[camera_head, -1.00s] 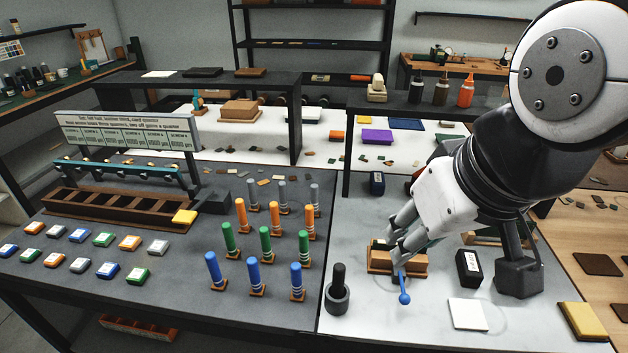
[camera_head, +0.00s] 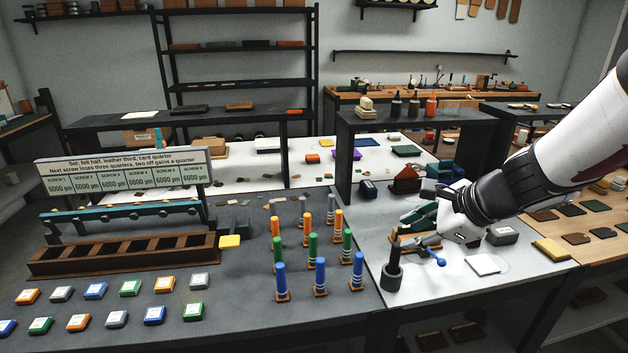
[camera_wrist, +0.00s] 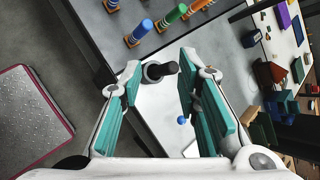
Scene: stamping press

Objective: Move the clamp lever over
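The clamp lever is a blue bar with a ball end (camera_head: 438,260), at the front of a brown block (camera_head: 425,241) on the light bench top. In the wrist view its blue ball (camera_wrist: 182,120) shows close to the right finger. My gripper (camera_head: 404,230) reaches in from the right, low over the block, and partly hides it. In the wrist view my gripper (camera_wrist: 157,82) is open, its teal-padded fingers well apart with nothing held. A black post in a round dark cup (camera_head: 393,278) stands left of the lever and shows beyond the fingertips. I cannot tell whether a finger touches the lever.
Blue, green and orange pegs (camera_head: 320,275) stand left of the clamp. A white square plate (camera_head: 483,264) and a grey-black block (camera_head: 502,235) lie to its right. A dark raised shelf (camera_head: 415,121) stands behind. The front bench strip is mostly clear.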

